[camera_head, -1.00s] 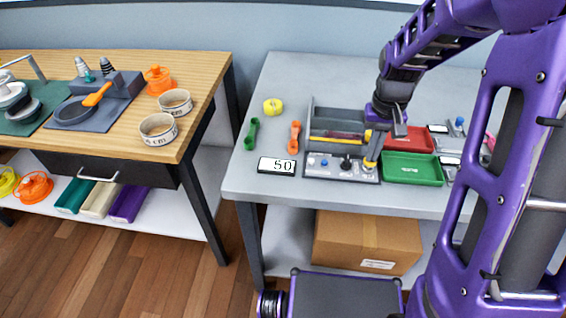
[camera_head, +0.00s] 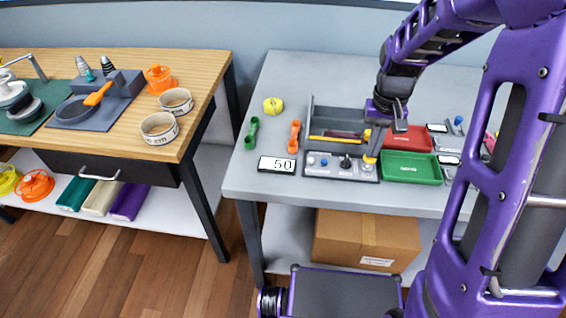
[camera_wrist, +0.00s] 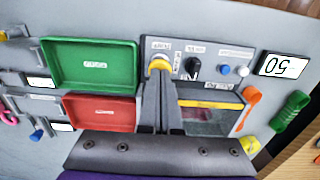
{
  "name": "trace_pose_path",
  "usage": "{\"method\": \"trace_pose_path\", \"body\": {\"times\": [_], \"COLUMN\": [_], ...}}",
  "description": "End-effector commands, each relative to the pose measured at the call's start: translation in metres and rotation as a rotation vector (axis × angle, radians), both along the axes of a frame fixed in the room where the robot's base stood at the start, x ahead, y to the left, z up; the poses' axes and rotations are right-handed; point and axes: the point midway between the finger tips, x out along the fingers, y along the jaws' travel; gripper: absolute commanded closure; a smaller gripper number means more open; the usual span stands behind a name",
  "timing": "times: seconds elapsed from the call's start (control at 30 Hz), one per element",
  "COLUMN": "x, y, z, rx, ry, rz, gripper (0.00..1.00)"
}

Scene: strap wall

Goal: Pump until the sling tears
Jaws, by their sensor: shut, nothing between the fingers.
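A grey control panel (camera_head: 341,170) lies along the table's front edge, with a dark knob and small blue and pale buttons. At its right end is a yellow-topped control (camera_wrist: 159,65). My gripper (camera_wrist: 160,78) is shut and empty, its fingertips at this yellow control; I cannot tell whether they touch it. In the head view my gripper (camera_head: 373,152) points down there. A white display (camera_head: 277,165) left of the panel reads 50. Behind the panel, a grey open-topped box (camera_head: 350,117) holds a yellow bar and a dark reddish strip; I cannot tell whether this is the sling.
A green tray (camera_head: 411,181) and a red tray (camera_head: 420,140) lie right of the panel. Left are an orange tool (camera_head: 294,137), a green tool (camera_head: 252,133) and a yellow roll (camera_head: 273,106). A wooden bench (camera_head: 205,75) stands further left, across a gap.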

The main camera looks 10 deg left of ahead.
Motion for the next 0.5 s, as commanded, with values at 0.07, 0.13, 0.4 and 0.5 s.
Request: {"method": "trace_pose_path", "body": {"times": [0.07, 0.13, 0.4, 0.5], "x": [0.0, 0.0, -0.0001, -0.0001], "y": [0.0, 0.0, 0.0, 0.0], "z": [0.0, 0.0, -0.0024, -0.0068], "rx": [0.0, 0.0, 0.0, 0.0], "ry": [0.0, 0.0, 0.0, 0.001], "rz": [0.0, 0.0, 0.0, 0.0], "gripper": [1.0, 1.0, 1.0, 1.0]}}
